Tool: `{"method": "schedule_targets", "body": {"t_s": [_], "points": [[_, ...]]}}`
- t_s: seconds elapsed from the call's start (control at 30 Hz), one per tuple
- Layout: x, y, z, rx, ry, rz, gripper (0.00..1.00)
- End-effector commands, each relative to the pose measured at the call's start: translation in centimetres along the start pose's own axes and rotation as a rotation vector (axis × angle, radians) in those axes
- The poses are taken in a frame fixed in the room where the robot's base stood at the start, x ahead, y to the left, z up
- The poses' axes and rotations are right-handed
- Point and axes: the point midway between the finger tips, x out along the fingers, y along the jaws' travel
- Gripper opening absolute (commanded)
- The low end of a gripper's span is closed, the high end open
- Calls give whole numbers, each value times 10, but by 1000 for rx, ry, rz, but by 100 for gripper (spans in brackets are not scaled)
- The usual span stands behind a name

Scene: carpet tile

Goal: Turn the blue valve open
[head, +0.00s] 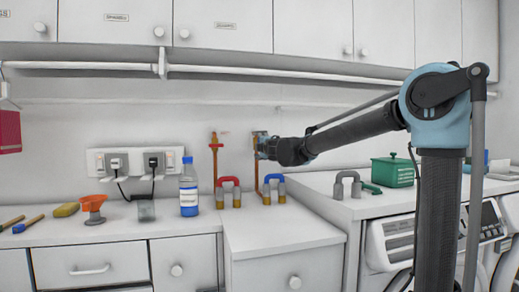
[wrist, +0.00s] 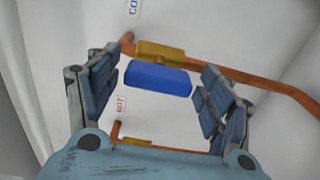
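The blue valve handle (wrist: 158,79) shows in the wrist view as a flat blue bar in front of a brass valve body (wrist: 160,52) on a copper pipe (wrist: 250,71). The bar lies roughly along the pipe's line in this view. My gripper (wrist: 157,84) is open, with one finger on each side of the bar's ends. The right finger looks very close to the bar; I cannot tell whether it touches. In the head view my gripper (head: 266,147) is at the wall by the right copper pipe (head: 257,172) and largely hides the blue valve.
Left of it, another copper pipe with a red handle (head: 215,146) stands on the wall. Below, red (head: 229,181) and blue (head: 273,178) U-shaped pieces stand on the counter. A blue-labelled bottle (head: 188,189) and sockets (head: 135,162) are further left; a green box (head: 393,171) is right.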

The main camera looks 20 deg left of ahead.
Motion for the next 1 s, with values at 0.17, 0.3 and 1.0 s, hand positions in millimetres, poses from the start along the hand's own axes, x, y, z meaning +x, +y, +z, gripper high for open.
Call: {"method": "schedule_targets", "body": {"t_s": [0.17, 0.3, 1.0], "points": [[0, 0, 1, 0, -1, 0, 73], [-6, 1, 1, 0, -1, 0, 73], [-99, -1, 1, 1, -1, 0, 73]]}}
